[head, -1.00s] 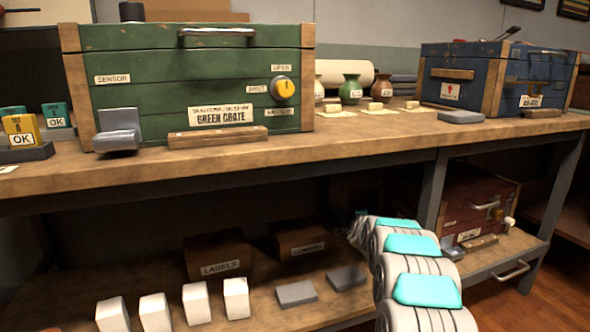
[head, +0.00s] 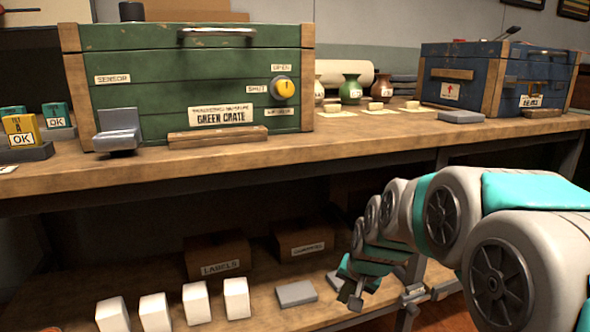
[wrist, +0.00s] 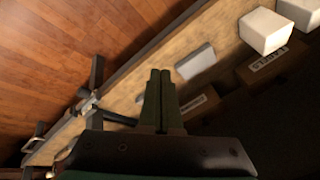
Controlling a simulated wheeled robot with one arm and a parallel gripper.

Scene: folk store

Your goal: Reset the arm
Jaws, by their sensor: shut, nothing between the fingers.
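My arm reaches in from the right of the head view, its links large at the right edge. My gripper (head: 352,296) hangs at the arm's far end, over the lower shelf's front part, near a flat grey block (head: 296,293). In the wrist view my gripper (wrist: 160,72) shows two dark fingers side by side, shut with nothing between them. The flat grey block also shows in the wrist view (wrist: 195,62), apart from the fingertips.
The workbench top (head: 300,152) carries the green crate (head: 200,85) and the blue crate (head: 490,72). The lower shelf (head: 262,312) holds several white blocks (head: 236,298) and a box marked LABELS (head: 217,256). Open wooden floor (wrist: 60,40) lies in front.

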